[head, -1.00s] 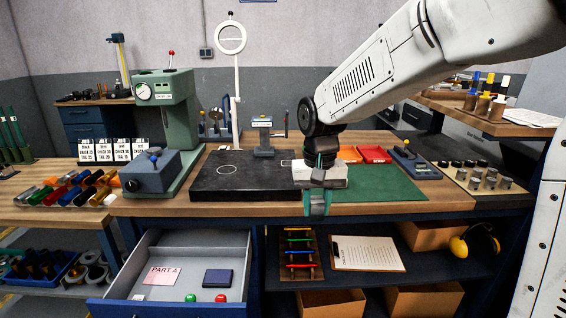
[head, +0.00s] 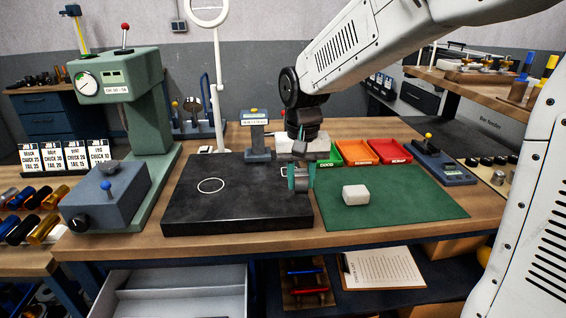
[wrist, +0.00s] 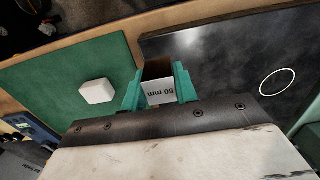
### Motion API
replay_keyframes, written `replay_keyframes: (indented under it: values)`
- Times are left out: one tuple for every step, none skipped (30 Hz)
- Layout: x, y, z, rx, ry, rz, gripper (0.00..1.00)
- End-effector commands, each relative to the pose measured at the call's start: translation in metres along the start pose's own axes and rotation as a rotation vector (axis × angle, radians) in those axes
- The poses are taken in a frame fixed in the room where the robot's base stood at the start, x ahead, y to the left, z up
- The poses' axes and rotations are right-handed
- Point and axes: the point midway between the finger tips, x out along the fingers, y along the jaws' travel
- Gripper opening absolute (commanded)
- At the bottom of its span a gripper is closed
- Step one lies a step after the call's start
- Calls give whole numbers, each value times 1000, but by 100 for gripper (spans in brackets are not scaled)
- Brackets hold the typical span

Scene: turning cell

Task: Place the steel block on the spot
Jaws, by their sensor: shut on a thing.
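My gripper (head: 300,179) has teal fingers shut on a grey steel block; the block (wrist: 158,84) shows a white "50 mm" label in the wrist view. It hangs over the right edge of the black surface plate (head: 240,222), near the green mat; its exact height is hard to tell. The spot appears to be the white ring (head: 211,185) on the left part of the plate. It is bare, and it also shows in the wrist view (wrist: 277,82), right of the gripper. A separate pale block (head: 355,194) lies on the green mat.
The green mat (head: 420,205) is right of the plate. Behind it stand green, orange (head: 357,152) and red trays. A green press (head: 118,85) and a blue-grey box (head: 105,197) stand left of the plate. A small stand (head: 257,140) is behind it. An open drawer (head: 180,295) is below.

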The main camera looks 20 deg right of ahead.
Motion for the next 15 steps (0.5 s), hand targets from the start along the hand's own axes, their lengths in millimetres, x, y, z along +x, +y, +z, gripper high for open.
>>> replay_keyframes:
  values:
    - [0,-1,-1,-1,1,0,0]
    - [0,-1,-3,-1,1,0,0]
    - [0,-2,-7,-1,1,0,0]
    - [1,-2,-11,-1,1,0,0]
    - [2,-2,-17,-1,0,0,0]
    - [3,-3,-26,-2,0,0,0]
    - [4,-4,-33,-3,-1,0,0]
    - [4,-4,-41,-4,0,0,0]
    - [6,-5,-52,-5,0,0,0]
    - [6,-5,-59,-5,0,0,0]
    - [7,-5,-68,-5,0,0,0]
    - [8,-5,-78,-4,0,0,0]
    - [9,-5,-86,-4,-1,0,0]
    - [10,-5,-94,-5,-1,0,0]
    - [11,-5,-104,-5,0,0,0]
